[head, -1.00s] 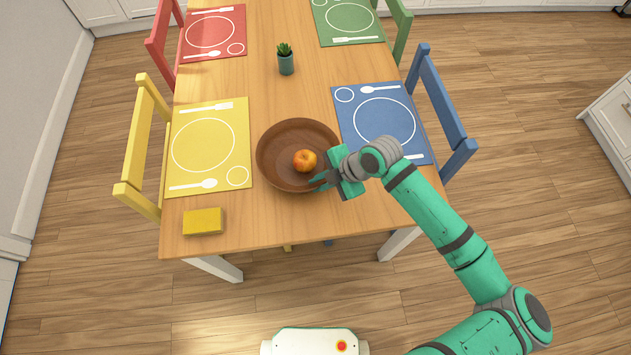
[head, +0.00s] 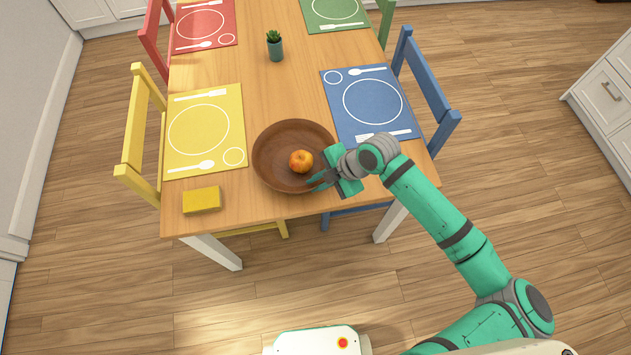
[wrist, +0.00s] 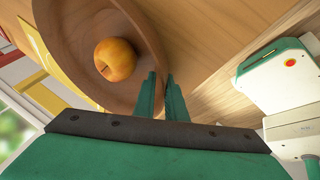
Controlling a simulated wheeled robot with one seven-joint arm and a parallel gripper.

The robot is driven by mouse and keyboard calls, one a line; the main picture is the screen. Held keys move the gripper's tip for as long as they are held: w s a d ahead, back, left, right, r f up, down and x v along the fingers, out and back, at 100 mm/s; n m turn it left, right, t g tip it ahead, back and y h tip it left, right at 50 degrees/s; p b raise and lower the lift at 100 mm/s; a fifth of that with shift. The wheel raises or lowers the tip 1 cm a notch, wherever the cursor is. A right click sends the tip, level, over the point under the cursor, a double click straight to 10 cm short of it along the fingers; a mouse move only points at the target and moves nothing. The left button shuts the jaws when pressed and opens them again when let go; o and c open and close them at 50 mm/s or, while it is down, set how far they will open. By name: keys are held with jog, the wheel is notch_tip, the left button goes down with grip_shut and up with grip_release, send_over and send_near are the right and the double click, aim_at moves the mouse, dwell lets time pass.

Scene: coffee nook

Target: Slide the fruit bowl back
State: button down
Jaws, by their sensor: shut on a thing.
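The fruit bowl (head: 270,165) is a round brown wooden bowl standing upright on the table, close to its near edge. One orange-red fruit (head: 301,161) lies inside it; the fruit also shows in the wrist view (wrist: 115,59). My gripper (head: 318,182) reaches in from the right and is shut on the bowl's near right rim. In the wrist view the two green fingers (wrist: 160,78) stand on either side of the bowl's wall (wrist: 142,45).
The wooden table (head: 245,80) has a yellow placemat (head: 204,131) left of the bowl and a blue one (head: 373,105) right. A yellow block (head: 201,200) lies near the left front corner. A small potted plant (head: 275,47) stands farther back; the tabletop between plant and bowl is clear.

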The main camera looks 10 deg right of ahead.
jog(key=shift+s+d, duration=0.1)
jog(key=shift+s, duration=0.1)
jog(key=c, duration=1.7)
grip_release()
jog(key=shift+d, duration=0.1)
jog(key=shift+w, duration=0.1)
jog(key=v, duration=1)
jog(key=shift+d+r, duration=0.2)
jog(key=shift+r, duration=0.1)
jog(key=shift+d, duration=0.1)
